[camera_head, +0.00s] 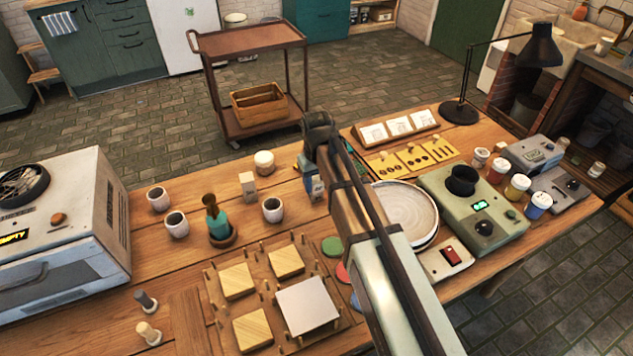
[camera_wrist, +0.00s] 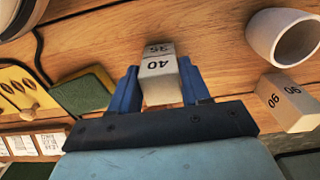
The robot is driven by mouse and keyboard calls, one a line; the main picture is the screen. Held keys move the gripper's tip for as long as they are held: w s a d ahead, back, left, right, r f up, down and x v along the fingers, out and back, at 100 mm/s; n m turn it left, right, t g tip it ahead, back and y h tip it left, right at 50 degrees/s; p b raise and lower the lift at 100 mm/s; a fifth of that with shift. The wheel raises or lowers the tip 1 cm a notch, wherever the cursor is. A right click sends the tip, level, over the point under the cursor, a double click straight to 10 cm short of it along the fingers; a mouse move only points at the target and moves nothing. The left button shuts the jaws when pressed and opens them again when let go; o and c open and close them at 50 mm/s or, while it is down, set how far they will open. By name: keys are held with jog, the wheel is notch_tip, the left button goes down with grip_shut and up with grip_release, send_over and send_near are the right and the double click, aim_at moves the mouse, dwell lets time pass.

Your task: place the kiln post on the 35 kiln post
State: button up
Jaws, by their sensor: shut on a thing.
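My gripper (camera_wrist: 161,88) is shut on a pale kiln post marked 40 (camera_wrist: 160,66), with a blue finger on each side of it. The 35 kiln post (camera_wrist: 158,49) shows directly in line with the 40 post, just beyond it in the wrist view. The two look touching or nearly so, and I cannot tell if a gap remains. In the head view my gripper (camera_head: 314,187) is low over the table's middle, and my arm hides most of the posts. A separate kiln post marked 90 (camera_wrist: 289,103) stands apart, right in the wrist view and left of my gripper in the head view (camera_head: 247,186).
A pegged wooden board (camera_head: 262,273) is in front.

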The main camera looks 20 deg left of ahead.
aim_at(317, 181)
jog(key=shift+f, duration=0.15)
jog(key=o, duration=1.1)
notch_tip(317, 181, up, 12)
jog(key=shift+r, duration=0.2)
